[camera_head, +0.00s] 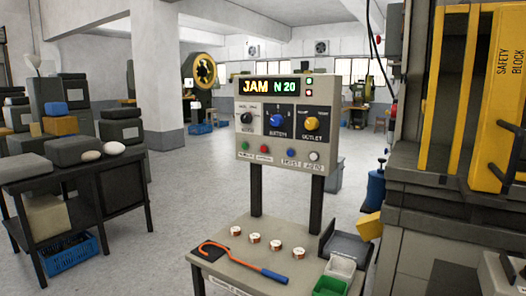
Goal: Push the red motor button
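A grey control panel (285,126) stands on two dark posts behind a small table, in the middle of the head view. A small red button (264,149) sits in its bottom row, second from the left. A green button, a blue button and a pale button share that row. Labels under the buttons are too small to read surely. Above them are a black, a blue and a yellow knob. The display (270,87) reads "JAM N 20". Neither of my grippers shows in this view, and nothing covers the red button.
The small table (215,254) holds several copper coils, a hook with an orange shaft and blue handle (273,275), and grey, white and green bins. A dark table with boxes stands left. A large machine with a yellow guard (451,90) stands right. Open floor lies left of the panel.

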